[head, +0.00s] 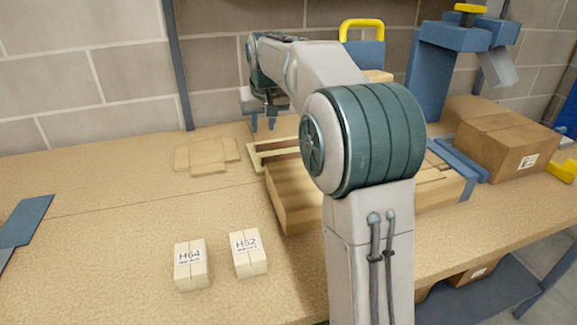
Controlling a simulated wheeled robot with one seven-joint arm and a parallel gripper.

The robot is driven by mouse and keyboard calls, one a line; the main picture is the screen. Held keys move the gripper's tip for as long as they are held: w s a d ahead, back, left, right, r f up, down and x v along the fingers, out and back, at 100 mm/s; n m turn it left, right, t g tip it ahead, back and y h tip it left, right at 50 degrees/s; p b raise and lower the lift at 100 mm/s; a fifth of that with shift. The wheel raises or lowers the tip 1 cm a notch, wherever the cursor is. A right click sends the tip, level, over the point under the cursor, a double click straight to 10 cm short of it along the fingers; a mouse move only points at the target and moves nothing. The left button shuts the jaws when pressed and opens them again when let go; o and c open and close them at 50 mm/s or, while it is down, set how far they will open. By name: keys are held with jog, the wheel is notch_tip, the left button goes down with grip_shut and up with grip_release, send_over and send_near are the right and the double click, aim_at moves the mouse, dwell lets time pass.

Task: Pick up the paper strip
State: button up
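My gripper (262,126) points down over the back of the workbench, to the left of my forearm. Its two fingers are apart, with nothing visible between them. Just below it lies a pale yellow-green strip-like piece (254,158), at the back left corner of an open cardboard box. It looks like the paper strip, but it is small and partly hidden behind my arm, so I cannot be sure. The fingertips appear above it, and I cannot tell whether they touch it.
Flat cardboard pieces (207,154) lie left of the gripper. The open box (291,202) sits behind my arm. Two white labelled packets, H64 (191,268) and H52 (248,255), stand in front. A closed carton (497,145) and a blue press-like stand (428,75) are at right. The left bench (90,235) is mostly clear.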

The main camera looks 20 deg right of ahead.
send_near(261, 162)
jog(key=shift+w+f+b, duration=0.35)
jog(key=shift+w+f, duration=0.05)
jog(key=shift+f, duration=0.15)
jog(key=shift+x, duration=2.6)
jog(key=shift+s, duration=0.1)
grip_shut()
